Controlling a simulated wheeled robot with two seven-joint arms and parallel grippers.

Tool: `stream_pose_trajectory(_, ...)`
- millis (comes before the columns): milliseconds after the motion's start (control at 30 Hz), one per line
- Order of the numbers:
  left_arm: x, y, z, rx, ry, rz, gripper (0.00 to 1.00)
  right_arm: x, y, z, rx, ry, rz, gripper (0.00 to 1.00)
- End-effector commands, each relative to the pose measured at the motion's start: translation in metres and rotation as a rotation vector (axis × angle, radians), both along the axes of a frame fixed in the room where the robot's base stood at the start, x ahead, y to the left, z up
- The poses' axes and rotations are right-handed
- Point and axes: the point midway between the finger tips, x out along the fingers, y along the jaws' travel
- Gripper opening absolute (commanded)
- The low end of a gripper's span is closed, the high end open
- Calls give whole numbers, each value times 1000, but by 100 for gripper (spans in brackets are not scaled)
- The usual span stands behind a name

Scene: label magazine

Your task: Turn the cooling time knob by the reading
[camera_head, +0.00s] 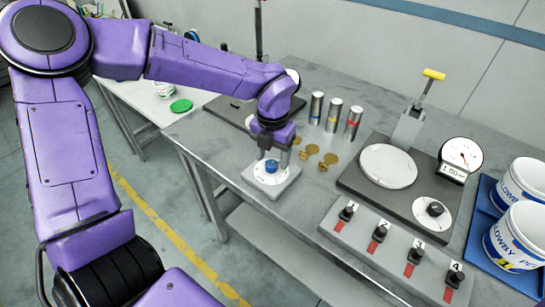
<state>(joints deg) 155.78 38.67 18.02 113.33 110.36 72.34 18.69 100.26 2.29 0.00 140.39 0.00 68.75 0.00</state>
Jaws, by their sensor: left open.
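A blue knob (271,167) stands on a white dial on a small light-grey base (288,186) near the table's front edge. My left gripper (273,156) points down over it, open, with its fingertips on either side of the knob; I cannot tell if they touch it. A round gauge (462,154) with a needle stands on a dark plate at the right. Below it, a small display (451,171) seems to read 1.00. A black knob (435,209) on a white dial is on the same plate. No label naming the cooling time is legible. My right gripper is out of view.
A yellow-handled press (412,120) rises behind a round white plate (388,166). A strip with numbered black knobs (379,232) lies in front. White buckets (517,236) stand at right.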

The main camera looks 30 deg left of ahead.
Motion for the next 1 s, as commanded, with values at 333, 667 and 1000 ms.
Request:
stream_pose_trajectory(333, -1, 2, -18, -1, -2, 3, 61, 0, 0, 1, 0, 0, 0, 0)
stream_pose_trajectory(667, -1, 2, -18, -1, -1, 3, 5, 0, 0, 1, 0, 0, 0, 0)
stream_pose_trajectory(1000, -1, 2, -15, -2, 0, -76, 5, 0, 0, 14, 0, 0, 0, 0)
